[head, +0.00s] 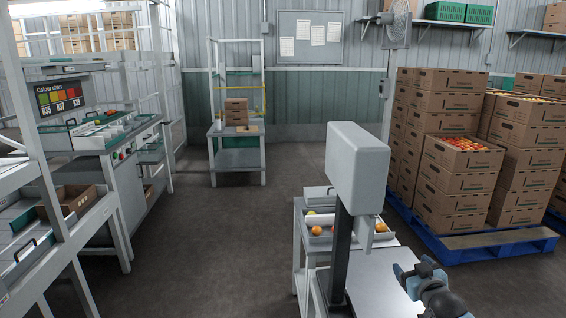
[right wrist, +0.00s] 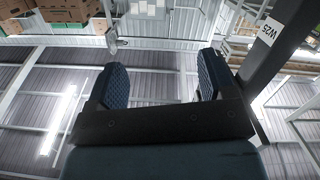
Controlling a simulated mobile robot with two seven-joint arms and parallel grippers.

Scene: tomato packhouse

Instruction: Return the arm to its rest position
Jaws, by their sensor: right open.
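My right gripper (head: 416,277) is at the lower right of the head view, over or beside the pale flat top (head: 385,290) of the scale stand. In the right wrist view its two blue padded fingers (right wrist: 160,88) are spread apart with nothing between them. That view looks up at the roof and far wall. My left gripper is in neither view.
A grey boxy head on a dark post (head: 357,165) stands close to my right arm. Behind it a trolley tray (head: 313,240) holds a few orange-red tomatoes. Stacked cartons (head: 455,185) stand on a blue pallet (head: 480,247) at right. The middle floor (head: 220,240) is clear.

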